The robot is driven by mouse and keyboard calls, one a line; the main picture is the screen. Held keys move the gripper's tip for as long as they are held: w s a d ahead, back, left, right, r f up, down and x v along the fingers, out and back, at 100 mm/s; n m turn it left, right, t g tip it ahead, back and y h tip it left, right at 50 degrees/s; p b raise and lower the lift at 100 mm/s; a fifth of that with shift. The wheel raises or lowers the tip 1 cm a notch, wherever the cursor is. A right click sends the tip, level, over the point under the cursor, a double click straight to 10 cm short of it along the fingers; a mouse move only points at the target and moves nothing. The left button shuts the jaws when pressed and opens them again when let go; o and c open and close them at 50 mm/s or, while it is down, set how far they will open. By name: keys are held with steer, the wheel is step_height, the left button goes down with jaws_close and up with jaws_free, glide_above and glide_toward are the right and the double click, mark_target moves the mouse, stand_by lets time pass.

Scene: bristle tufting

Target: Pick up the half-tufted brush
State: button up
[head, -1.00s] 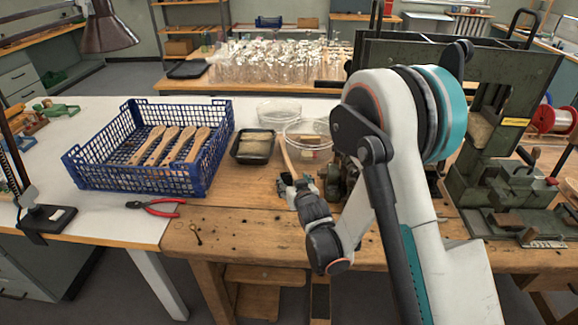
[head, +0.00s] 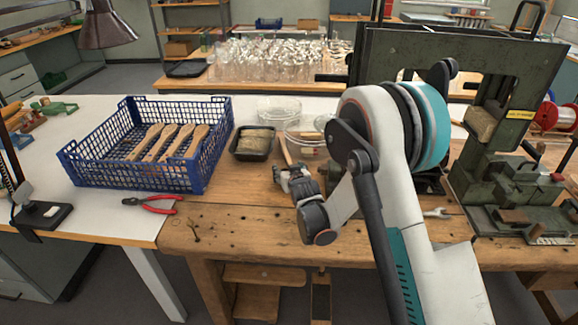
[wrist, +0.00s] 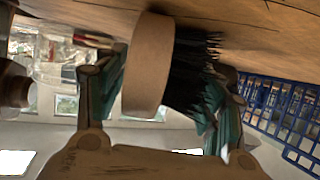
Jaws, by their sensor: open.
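The half-tufted brush shows in the wrist view as a pale wooden head (wrist: 147,65) with black bristles (wrist: 192,75) on its right side. It lies between the two green-and-dark fingers of my gripper (wrist: 165,100), which are apart. In the head view my gripper (head: 283,174) is low over the wooden bench, in front of the glass bowls. A slim wooden handle (head: 286,152) sticks out beyond it; the rest of the brush is hidden there by the gripper. I cannot tell whether a finger touches the brush.
A blue crate (head: 127,182) with several wooden brush bodies stands at left. A black tray (head: 238,157) and a glass bowl (head: 279,109) are close to my gripper. Red pliers (head: 154,204) lie in front of the crate. A green machine (head: 495,185) stands at right.

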steer(key=c, duration=1.2)
steer(key=shift+r, duration=0.1)
